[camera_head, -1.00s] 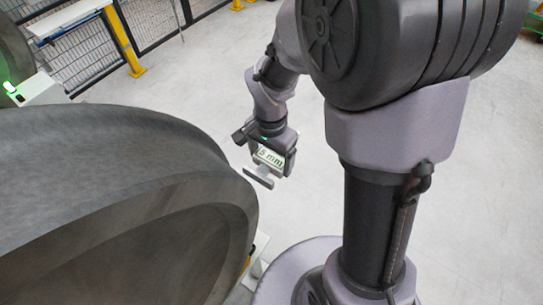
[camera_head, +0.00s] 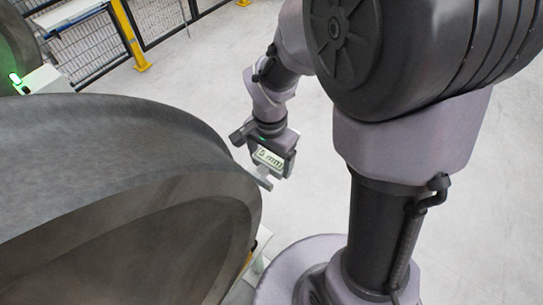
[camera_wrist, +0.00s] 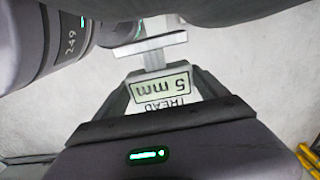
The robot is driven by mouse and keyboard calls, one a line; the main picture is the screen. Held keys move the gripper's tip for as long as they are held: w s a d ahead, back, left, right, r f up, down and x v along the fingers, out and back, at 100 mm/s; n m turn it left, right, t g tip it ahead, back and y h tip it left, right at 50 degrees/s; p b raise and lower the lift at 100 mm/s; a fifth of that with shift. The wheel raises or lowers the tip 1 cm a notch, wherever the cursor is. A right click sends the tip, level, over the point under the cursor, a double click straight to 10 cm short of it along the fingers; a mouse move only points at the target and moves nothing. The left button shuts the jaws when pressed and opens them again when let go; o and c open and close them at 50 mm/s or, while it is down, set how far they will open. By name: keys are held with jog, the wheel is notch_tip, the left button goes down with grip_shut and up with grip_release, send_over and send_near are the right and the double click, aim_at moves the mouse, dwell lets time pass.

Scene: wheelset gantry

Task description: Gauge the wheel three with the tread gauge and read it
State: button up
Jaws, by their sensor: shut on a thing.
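The tread gauge (camera_head: 268,159) is a small light block with a T-shaped foot and a display. My gripper (camera_head: 274,150) is shut on it, and the wrist view shows the dark fingers (camera_wrist: 163,98) on either side of the gauge (camera_wrist: 155,62). The display reads "5 mm" in the wrist view, upside down, above the word TREAD. A large dark grey wheel (camera_head: 110,150) fills the left of the head view; no number shows on it.
A mesh fence with yellow posts (camera_head: 130,38) stands at the back left. A white box with a green light (camera_head: 42,80) is behind the wheel, beside another dark wheel (camera_head: 17,45). The pale floor right of the fence is clear.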

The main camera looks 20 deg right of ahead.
jog(key=shift+s+a, duration=0.6)
jog(key=shift+a, duration=0.25)
dwell(1.0)
jog(key=shift+w+d+p, duration=0.15)
jog(key=shift+w+d, duration=0.75)
jog(key=shift+d, duration=0.35)
jog(key=shift+w+d+p, duration=0.2)
jog(key=shift+w+d, duration=0.7)
jog(key=shift+d, duration=0.3)
jog(key=shift+w+d+p, duration=0.15)
jog(key=shift+w+d, duration=0.75)
jog(key=shift+d, duration=0.35)
jog(key=a+f+n+b, duration=0.45)
jog(key=f+n, duration=0.25)
jog(key=n, duration=0.3)
jog(key=s+d+r+m+t+h, duration=0.1)
jog(key=r+h, duration=0.4)
jog(key=r, duration=1.2)
jog(key=s+d+r+m+t+h, duration=0.1)
jog(key=d+r+m+t+h, duration=0.2)
jog(key=r, duration=1.5)
jog(key=s+d+r+m+t+h, duration=0.1)
jog(key=r+m+t+h, duration=0.5)
jog(key=r, duration=1.2)
jog(key=shift+d+t+h+p, duration=0.3)
jog(key=shift+d+p, duration=0.05)
jog(key=shift+d, duration=0.15)
